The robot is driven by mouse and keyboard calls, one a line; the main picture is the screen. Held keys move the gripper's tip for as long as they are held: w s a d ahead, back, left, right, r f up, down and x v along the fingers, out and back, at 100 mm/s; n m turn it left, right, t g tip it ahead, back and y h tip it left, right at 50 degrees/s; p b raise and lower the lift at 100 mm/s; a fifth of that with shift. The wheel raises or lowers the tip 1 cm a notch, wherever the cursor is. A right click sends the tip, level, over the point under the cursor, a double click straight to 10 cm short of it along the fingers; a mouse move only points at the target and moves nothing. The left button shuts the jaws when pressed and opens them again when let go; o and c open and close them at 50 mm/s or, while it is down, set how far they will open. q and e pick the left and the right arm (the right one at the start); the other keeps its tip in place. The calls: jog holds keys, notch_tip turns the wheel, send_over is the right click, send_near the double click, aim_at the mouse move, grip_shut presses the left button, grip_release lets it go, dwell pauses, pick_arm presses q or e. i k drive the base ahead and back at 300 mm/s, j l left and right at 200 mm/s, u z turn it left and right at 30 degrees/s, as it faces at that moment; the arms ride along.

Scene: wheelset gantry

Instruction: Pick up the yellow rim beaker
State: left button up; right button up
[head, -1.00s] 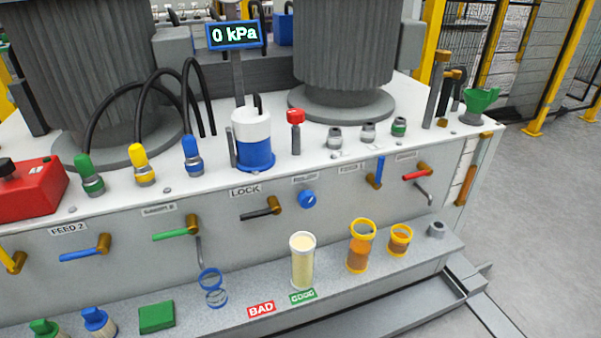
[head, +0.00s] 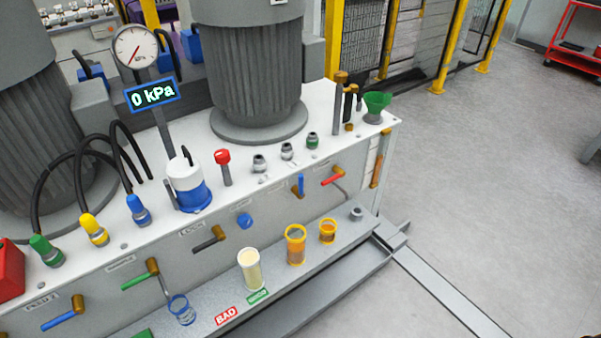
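Two yellow-rimmed vessels with orange-brown contents stand on the low front ledge. The taller yellow-rimmed vessel (head: 295,246) is on the left. Neither of my grippers is in view.
A pale-filled cylinder (head: 249,268), a BAD label (head: 226,315) and a blue-rimmed glass (head: 181,309) are left of the vessels. A red-handled valve (head: 333,176) and blue-handled valve (head: 300,186) project above the ledge. Open floor (head: 490,200) lies right.

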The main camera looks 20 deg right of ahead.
aim_at(328, 228)
jog(key=i+l, duration=0.1)
jog(key=l, duration=0.4)
jog(key=i+l, duration=0.1)
jog(key=l, duration=0.35)
jog(key=i+l, duration=0.1)
jog(key=l, duration=0.4)
